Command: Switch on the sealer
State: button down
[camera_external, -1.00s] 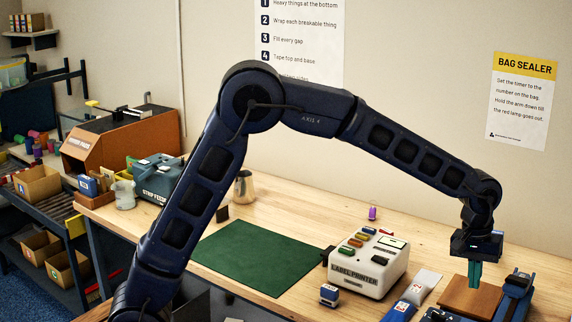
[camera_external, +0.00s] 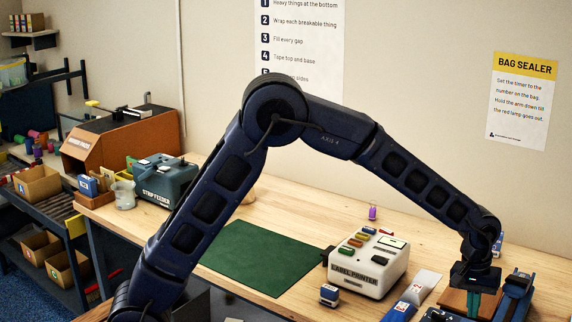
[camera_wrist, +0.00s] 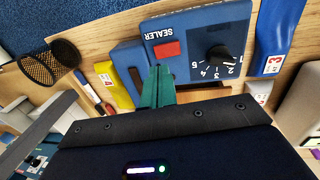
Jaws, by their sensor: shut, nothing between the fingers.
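The blue sealer (camera_wrist: 195,45) shows in the wrist view with its name, a red switch (camera_wrist: 166,49) and a black timer knob (camera_wrist: 219,55) with numbers around it. In the external view the sealer (camera_external: 516,297) stands at the right end of the bench, partly cut off by the frame's lower edge. My gripper (camera_wrist: 157,76) is shut and empty; its teal fingers point at the sealer, just short of the red switch in the picture. I cannot tell whether they touch it.
In the wrist view a blue bag marked 3 (camera_wrist: 274,50) lies beside the sealer, with a yellow bag (camera_wrist: 114,85) and a mesh cup (camera_wrist: 40,69) on the other side.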

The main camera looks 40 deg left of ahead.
jog(key=shift+d+f, duration=0.2)
jog(key=shift+f, duration=1.3)
jog(key=shift+d+f, duration=0.2)
jog(key=shift+f, duration=1.3)
jog(key=shift+s+d+f+y, duration=0.1)
jog(key=shift+f+y, duration=0.2)
jog(key=shift+a+r, duration=0.1)
jog(key=shift+a, duration=0.75)
jog(key=shift+r, duration=0.1)
notch_tip(320, 180, up, 14)
jog(key=a, duration=0.1)
